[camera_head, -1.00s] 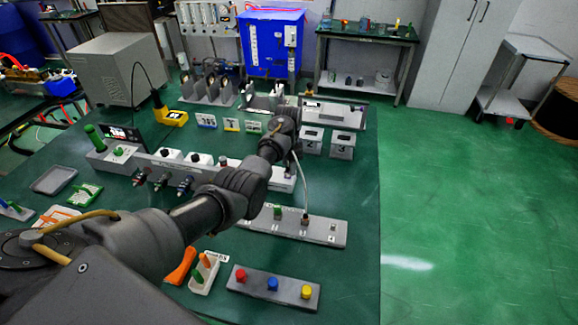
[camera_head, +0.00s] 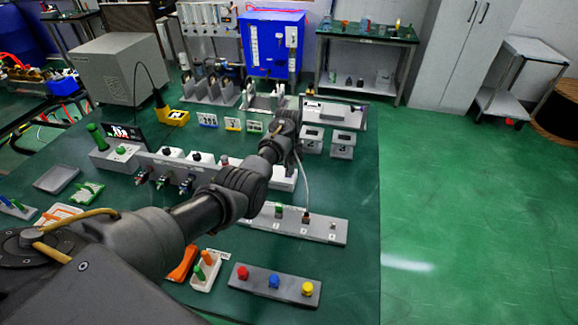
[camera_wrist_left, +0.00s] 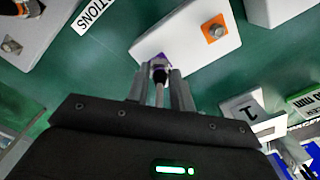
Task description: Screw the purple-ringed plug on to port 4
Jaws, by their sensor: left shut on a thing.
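My left gripper (camera_wrist_left: 158,76) is shut on the purple-ringed plug (camera_wrist_left: 158,62) in the left wrist view. A pale cable runs back between the fingers. The plug's tip is at the edge of a white block (camera_wrist_left: 190,42). The same block carries a metal port on an orange square. The fingers hide the contact, so I cannot tell whether the plug is seated in a port, or the port's number. In the head view my left arm reaches over the bench and its end hides the fingers and plug. My right gripper is out of view.
A grey strip (camera_head: 262,222) with a green and a dark plug stands right of my arm, with a pale cable (camera_head: 305,182) rising from it. A strip with red, blue and yellow knobs (camera_head: 245,283) lies in front. Grey boxes (camera_head: 342,145) stand behind.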

